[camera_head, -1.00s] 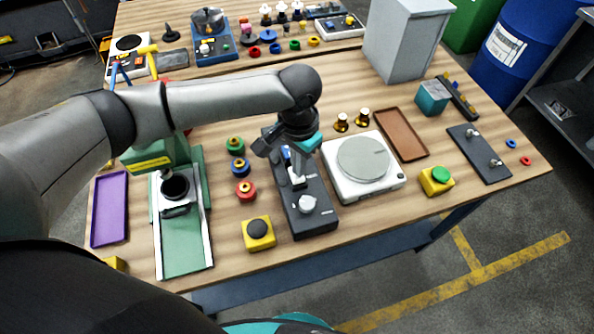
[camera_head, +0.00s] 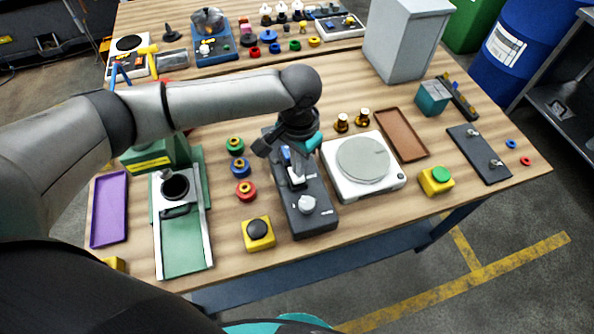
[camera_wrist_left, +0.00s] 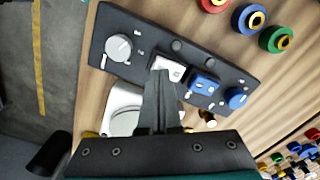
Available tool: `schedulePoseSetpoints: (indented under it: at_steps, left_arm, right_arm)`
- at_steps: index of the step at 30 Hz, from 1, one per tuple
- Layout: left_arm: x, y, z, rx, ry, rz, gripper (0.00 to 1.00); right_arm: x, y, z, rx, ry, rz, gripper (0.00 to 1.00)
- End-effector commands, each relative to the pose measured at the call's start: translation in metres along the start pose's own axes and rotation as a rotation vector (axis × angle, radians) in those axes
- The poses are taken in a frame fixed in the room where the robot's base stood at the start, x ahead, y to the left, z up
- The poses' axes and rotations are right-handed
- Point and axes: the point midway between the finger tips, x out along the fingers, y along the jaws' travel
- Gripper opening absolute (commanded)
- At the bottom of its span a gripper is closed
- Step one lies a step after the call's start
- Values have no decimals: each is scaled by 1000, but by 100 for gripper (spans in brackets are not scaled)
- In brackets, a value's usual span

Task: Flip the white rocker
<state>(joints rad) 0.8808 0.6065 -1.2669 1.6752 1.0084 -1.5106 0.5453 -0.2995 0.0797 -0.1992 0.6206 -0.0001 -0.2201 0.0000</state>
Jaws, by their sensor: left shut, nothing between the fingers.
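The white rocker (camera_wrist_left: 172,68) sits on a dark control panel (camera_wrist_left: 222,68), between a grey knob and a blue rocker. In the head view the panel (camera_head: 322,222) lies lengthwise on the bench, and the white rocker (camera_head: 296,182) is partly hidden by my gripper. My left gripper (camera_wrist_left: 162,76) is shut and empty, pointing down. Its fingertips are at the rocker's edge in the wrist view; whether they touch it I cannot tell. In the head view the left gripper (camera_head: 299,174) is over the panel's middle. My right gripper is not in view.
The panel also carries a grey knob (camera_wrist_left: 118,47), a blue rocker (camera_wrist_left: 204,85) and a blue knob (camera_wrist_left: 236,98). A white scale (camera_head: 378,188) stands close on the right. Colored rings and a yellow button box (camera_head: 258,243) are on the left.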

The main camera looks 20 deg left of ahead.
Motion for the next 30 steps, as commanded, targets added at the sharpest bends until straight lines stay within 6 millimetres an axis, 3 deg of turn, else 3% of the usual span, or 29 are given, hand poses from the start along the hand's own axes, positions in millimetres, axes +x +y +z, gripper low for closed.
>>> schedulePoseSetpoints:
  at_steps: [30]
  left_arm:
    - [6, 0, 0, 0, 0, 1, 0]
  right_arm:
    - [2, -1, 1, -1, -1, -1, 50]
